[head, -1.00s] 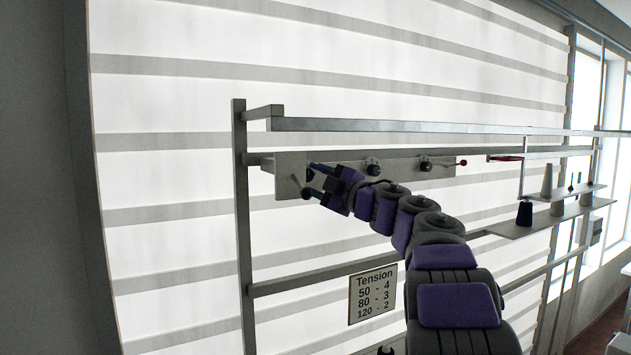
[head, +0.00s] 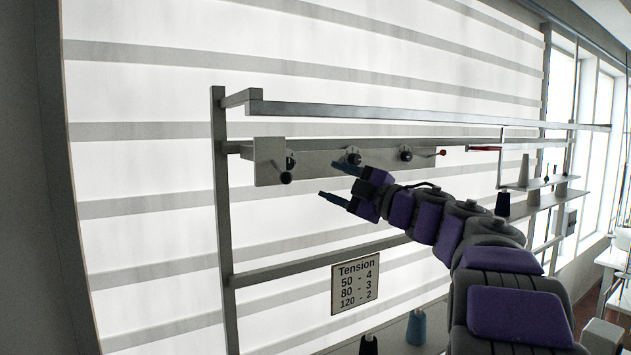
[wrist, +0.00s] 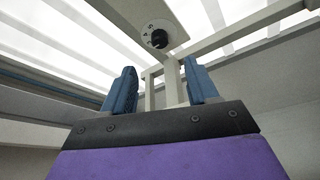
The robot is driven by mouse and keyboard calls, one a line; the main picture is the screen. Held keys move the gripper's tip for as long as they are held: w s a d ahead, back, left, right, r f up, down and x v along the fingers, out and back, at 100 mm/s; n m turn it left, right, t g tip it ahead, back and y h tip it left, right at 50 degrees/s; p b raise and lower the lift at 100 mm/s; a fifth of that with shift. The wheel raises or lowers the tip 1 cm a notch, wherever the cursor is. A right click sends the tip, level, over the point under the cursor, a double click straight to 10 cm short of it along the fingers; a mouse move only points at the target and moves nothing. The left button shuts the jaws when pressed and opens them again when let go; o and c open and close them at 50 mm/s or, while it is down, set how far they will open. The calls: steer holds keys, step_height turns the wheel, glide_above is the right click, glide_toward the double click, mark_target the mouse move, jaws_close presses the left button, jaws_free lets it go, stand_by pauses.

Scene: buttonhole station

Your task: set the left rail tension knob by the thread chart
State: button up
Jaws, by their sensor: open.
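The left tension knob (head: 286,177) is dark and sits on a pale plate (head: 268,152) at the rail's left end. In the wrist view the knob (wrist: 159,39) has a dial plate (wrist: 147,14) with marks too small to read surely. My gripper (head: 328,179) is open and empty, to the right of the knob and apart from it. Its blue fingers also show in the wrist view (wrist: 160,82), with the knob above and between them. The thread chart (head: 356,283) reads Tension, 50 - 4, 80 - 3, 120 - 2.
Two more dark knobs, a middle one (head: 353,158) and a right one (head: 406,154), sit along the rail. A red-tipped lever (head: 441,152) is further right. A blue spool (head: 416,327) stands low in front. Shelves with cones (head: 524,170) are at right.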

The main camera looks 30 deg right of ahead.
steer(key=v, duration=0.5)
steer(key=shift+s+d+f+b, duration=0.15)
steer(key=shift+s+b, duration=0.1)
steer(key=shift+b, duration=0.1)
